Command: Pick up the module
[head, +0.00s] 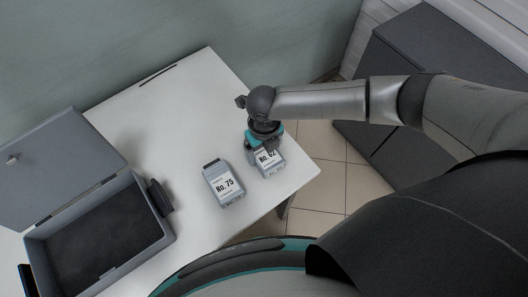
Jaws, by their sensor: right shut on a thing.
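One grey module with a white label reading "No. 62" (269,161) is at the right edge of the white table. My right gripper (262,146) reaches down over its far end and is shut on it. The gripper hides that end of the module. I cannot tell whether the module touches the table. A second grey module, labelled "No. 75" (225,187), lies on the table just to the left, apart from the gripper. My left gripper is not in view.
A grey case (168,238) with its lid open (60,160) stands at the left of the table (190,105). The table's far middle is clear. A dark grey cabinet (420,60) stands to the right, beyond a strip of tiled floor (318,185).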

